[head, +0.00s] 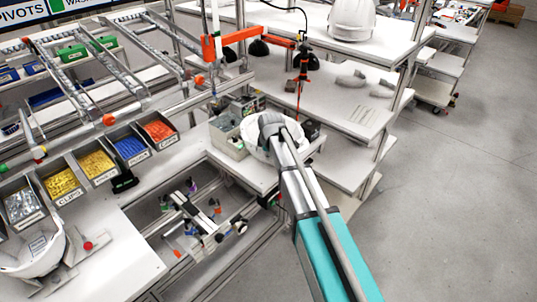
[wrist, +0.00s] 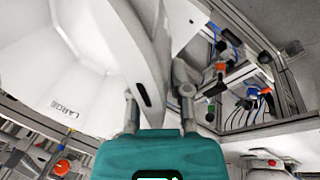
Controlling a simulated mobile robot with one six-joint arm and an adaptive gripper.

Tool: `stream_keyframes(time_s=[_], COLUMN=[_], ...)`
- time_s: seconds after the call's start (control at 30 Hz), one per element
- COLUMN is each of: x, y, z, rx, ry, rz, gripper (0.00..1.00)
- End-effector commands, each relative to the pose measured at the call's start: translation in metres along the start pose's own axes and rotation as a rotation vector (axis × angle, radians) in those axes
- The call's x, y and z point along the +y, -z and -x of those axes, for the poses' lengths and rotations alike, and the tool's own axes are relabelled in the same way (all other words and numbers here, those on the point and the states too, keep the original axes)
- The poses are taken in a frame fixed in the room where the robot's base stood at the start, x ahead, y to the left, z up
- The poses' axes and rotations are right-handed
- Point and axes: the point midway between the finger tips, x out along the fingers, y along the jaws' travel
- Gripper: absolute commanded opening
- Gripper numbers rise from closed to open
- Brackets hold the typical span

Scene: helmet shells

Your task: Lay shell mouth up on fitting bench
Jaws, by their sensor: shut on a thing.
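A white helmet shell (head: 252,150) is at the end of my arm in the head view, over or on the white bench corner (head: 237,172). My arm hides part of it, and I cannot tell whether it touches the bench. In the wrist view the shell (wrist: 85,60) fills the upper left, with its hollow side and the word LARGE showing. My gripper (wrist: 158,88) is shut on the shell's rim wall, one finger on each side. In the head view my gripper (head: 272,125) is small and partly hidden.
A grey bin (head: 228,140) stands close left of the shell. Parts bins (head: 95,165) line the bench at left. Another white shell (head: 38,258) lies at lower left. A white helmet (head: 352,20) stands on the upper shelf. An orange arm-like fixture (head: 240,38) hangs behind.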

Motion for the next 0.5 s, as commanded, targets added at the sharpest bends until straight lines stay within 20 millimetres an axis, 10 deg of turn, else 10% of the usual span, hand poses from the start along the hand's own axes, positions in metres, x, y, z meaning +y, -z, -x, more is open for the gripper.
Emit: stream_keyframes(time_s=[0.5], x=[-0.009], y=[-0.003], z=[-0.032], rx=[0.000], ry=[-0.001], rz=[0.000], gripper=[0.00])
